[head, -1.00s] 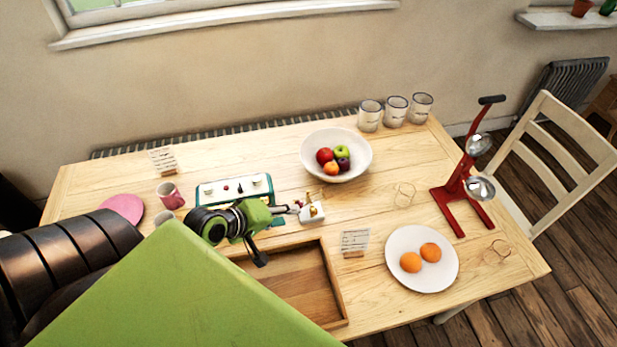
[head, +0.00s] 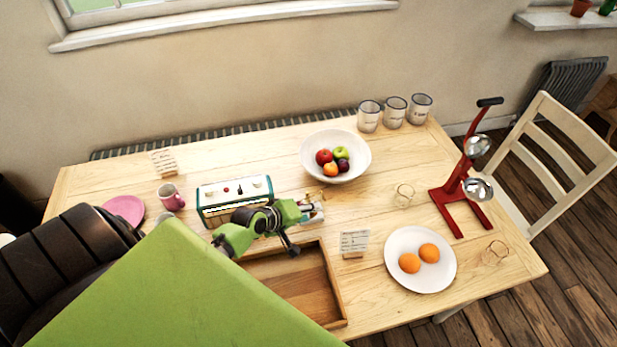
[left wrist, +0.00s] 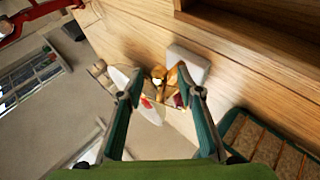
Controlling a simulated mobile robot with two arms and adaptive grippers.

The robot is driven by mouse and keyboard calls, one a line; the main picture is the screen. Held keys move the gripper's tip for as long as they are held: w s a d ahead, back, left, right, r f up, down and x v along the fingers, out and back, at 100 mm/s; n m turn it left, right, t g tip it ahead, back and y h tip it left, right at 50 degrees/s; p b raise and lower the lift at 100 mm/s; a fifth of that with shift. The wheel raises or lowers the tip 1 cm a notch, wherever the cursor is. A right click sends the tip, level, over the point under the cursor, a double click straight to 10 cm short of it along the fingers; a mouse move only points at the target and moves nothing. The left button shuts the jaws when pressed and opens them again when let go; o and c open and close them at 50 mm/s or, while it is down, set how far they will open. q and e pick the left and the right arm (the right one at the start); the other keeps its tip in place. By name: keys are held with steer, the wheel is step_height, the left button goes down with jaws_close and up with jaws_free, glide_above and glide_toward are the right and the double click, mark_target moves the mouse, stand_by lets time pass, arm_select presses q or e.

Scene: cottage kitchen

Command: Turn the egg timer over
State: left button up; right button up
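The egg timer (left wrist: 158,76), a small wooden-framed piece, shows between my left fingertips in the left wrist view, with gaps on both sides. In the head view the egg timer (head: 317,207) is partly hidden behind my left gripper (head: 306,213), at the right end of a teal-and-white appliance. In the left wrist view my left gripper (left wrist: 160,88) is open, its two green fingers apart. I cannot tell how deep the timer sits between them. A pale block (left wrist: 188,65) lies just beside the timer. My right gripper is not in view.
The teal-and-white appliance (head: 235,188) stands left of the timer, a wooden tray (head: 342,306) in front. A fruit bowl (head: 309,155) is behind.

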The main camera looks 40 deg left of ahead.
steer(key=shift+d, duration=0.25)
arm_select(q)
jaws_close()
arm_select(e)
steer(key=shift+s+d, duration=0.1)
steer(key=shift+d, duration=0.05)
arm_select(q)
steer(key=shift+r, duration=0.1)
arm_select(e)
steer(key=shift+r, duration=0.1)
